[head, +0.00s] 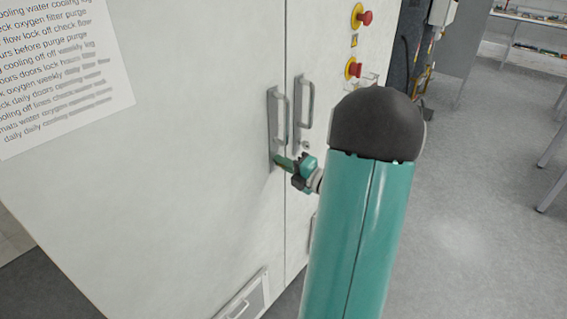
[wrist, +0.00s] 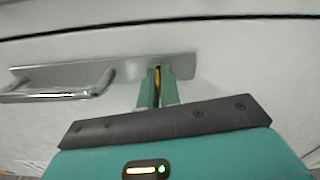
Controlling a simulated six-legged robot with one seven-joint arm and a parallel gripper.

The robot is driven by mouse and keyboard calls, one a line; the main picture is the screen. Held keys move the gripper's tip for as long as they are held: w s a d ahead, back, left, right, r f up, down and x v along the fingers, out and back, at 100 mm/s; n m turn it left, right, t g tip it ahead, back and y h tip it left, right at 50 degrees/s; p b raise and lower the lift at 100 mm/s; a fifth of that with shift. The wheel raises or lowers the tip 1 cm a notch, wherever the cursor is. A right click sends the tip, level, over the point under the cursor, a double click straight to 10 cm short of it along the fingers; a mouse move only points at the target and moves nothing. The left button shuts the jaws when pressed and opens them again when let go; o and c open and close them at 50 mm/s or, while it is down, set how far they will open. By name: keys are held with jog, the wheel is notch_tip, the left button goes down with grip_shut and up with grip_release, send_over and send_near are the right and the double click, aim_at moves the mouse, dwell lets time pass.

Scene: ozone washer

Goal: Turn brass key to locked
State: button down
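The brass key (wrist: 157,76) shows in the wrist view as a narrow yellow strip between my fingertips, at the end of the metal handle plate (wrist: 125,70). My gripper (wrist: 158,84) has its two green fingers close together on either side of the key and appears shut on it. The key's turn angle and any lock marking are hidden by the fingers. In the head view my gripper (head: 280,162) reaches the lower end of the left door's handle plate (head: 272,135), and the key cannot be made out there.
A bar handle (wrist: 65,92) stands out from the plate beside my fingers. The neighbouring door handle (head: 303,115) is just right of the door seam. Red emergency buttons (head: 365,18) sit higher on the cabinet. The floor (head: 460,210) to the right is clear.

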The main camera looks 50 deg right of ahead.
jog(key=n, duration=1.2)
jog(key=shift+n, duration=2)
jog(key=c, duration=1.6)
grip_release()
